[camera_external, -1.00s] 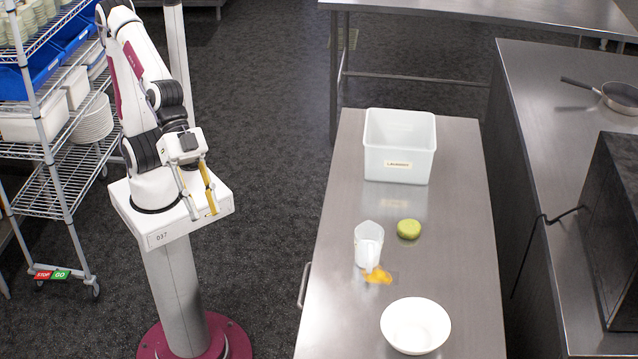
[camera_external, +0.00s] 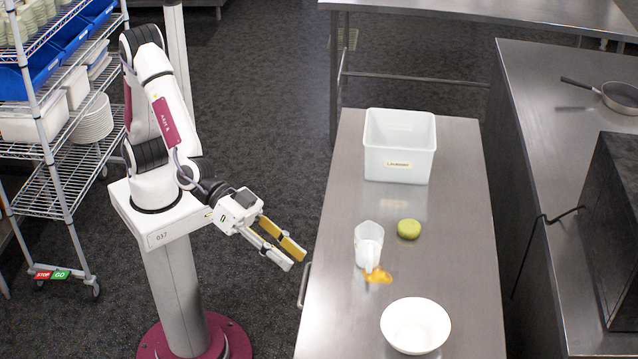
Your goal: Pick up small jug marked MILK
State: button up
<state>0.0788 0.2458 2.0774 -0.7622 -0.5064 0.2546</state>
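A small translucent white jug (camera_external: 368,244) stands upright on the steel table, with its handle toward the front. No MILK marking can be read on it from this view. My gripper (camera_external: 297,259) is off the table's left edge, to the left of the jug and clear of it. Its two fingers, with yellow parts, are apart with nothing between them.
On the steel table (camera_external: 337,318), a green round item (camera_external: 409,229) is right of the jug and an orange item (camera_external: 378,276) lies just in front. A white bowl (camera_external: 416,326) is nearer. A labelled white bin (camera_external: 399,148) stands behind. A handle (camera_external: 304,285) juts from the table's left side.

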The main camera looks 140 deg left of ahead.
jog(key=w+a+f+n+y, duration=0.2)
jog(key=w+a+f+y, duration=0.1)
jog(key=a, duration=0.1)
jog(key=n+g+y, duration=0.4)
jog(key=g+y, duration=0.1)
jog(key=y, duration=0.4)
send_near(369, 253)
jog(key=w+f, duration=0.2)
jog(key=shift+d+f, duration=0.1)
jog(key=shift+f, duration=0.25)
jog(key=shift+s+f, duration=0.25)
jog(key=shift+a, duration=0.2)
jog(key=shift+x, duration=1.3)
jog(key=shift+a, duration=0.1)
